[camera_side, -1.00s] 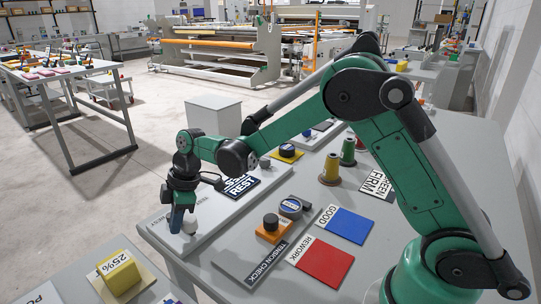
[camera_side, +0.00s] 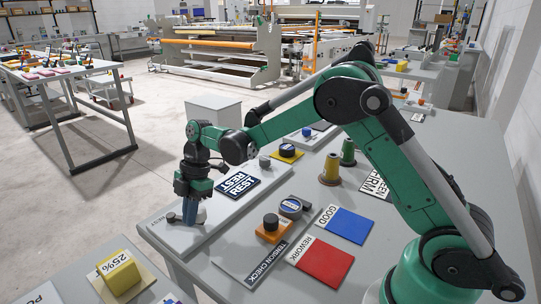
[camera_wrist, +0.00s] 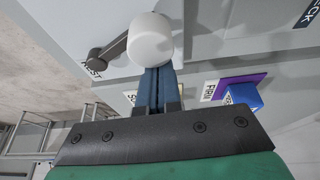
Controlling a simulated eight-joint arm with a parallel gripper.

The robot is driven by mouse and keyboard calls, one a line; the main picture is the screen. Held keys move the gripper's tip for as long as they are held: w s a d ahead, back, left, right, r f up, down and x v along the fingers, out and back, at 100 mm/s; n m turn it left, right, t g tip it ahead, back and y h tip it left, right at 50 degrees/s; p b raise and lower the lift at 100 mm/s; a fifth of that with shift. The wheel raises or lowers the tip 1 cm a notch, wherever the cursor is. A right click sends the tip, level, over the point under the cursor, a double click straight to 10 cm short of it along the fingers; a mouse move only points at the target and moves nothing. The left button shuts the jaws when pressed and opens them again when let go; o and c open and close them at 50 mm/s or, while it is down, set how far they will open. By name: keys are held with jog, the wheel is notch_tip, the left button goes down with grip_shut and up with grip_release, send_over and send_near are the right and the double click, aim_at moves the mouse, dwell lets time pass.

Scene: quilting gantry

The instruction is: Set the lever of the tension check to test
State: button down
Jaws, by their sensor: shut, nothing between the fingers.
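A dark TEST/REST sign (camera_side: 238,185) lies on the board. To the right are the TENSION CHECK label (camera_side: 266,262), an orange block with a black knob (camera_side: 271,222), and red (camera_side: 324,262) and blue (camera_side: 351,225) pads. Thread spools (camera_side: 331,170) stand farther back.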

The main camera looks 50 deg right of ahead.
jog(key=shift+w+d+n, duration=0.1)
jog(key=shift+d+n, duration=0.2)
jog(key=shift+d, duration=0.05)
jog(key=shift+w+d, duration=0.2)
jog(key=shift+d, duration=0.3)
jog(key=shift+w+d, duration=0.15)
jog(key=shift+d, duration=0.3)
jog(key=shift+w+d, duration=0.1)
jog(key=shift+d, duration=0.1)
jog(key=a, duration=0.1)
jog(key=s+a, duration=0.1)
jog(key=a, duration=0.2)
jog(key=shift+s+r, duration=0.2)
jog(key=shift+s, duration=0.2)
jog(key=v, duration=0.5)
jog(key=w+v, duration=0.1)
jog(key=v, duration=0.2)
jog(key=shift+w+r, duration=0.1)
jog(key=shift+r, duration=0.1)
jog(key=shift+d+r, duration=0.2)
jog(key=shift+r, duration=0.35)
